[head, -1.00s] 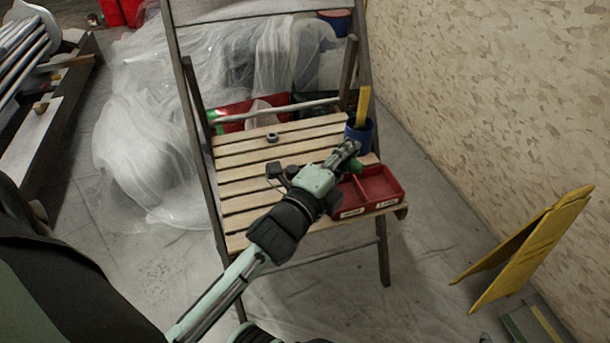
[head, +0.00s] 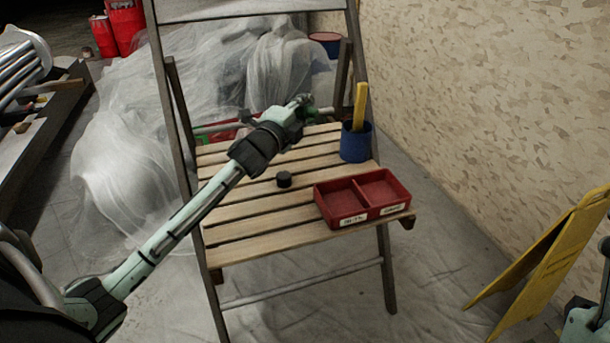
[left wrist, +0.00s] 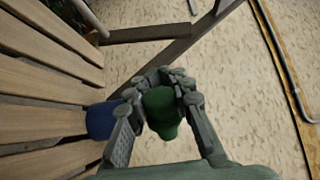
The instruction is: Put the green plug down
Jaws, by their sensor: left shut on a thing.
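My left gripper (head: 306,106) reaches over the back part of the wooden slatted chair seat (head: 240,210). It is shut on the green plug (left wrist: 162,108), which sits between its fingers in the left wrist view. In the head view only a small green part of the plug (head: 311,112) shows beside the fingers. Whether the plug touches anything below cannot be told. At the right lower edge of the head view a pale green piece of mine shows, but the right gripper's fingers do not.
A red two-compartment tray (head: 333,222) with labels stands empty at the seat's front right. A blue cup (head: 355,145) holding a yellow tool (head: 360,105) stands behind it. A small dark round piece (head: 284,179) lies mid-seat. A yellow folding sign (head: 545,255) stands right.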

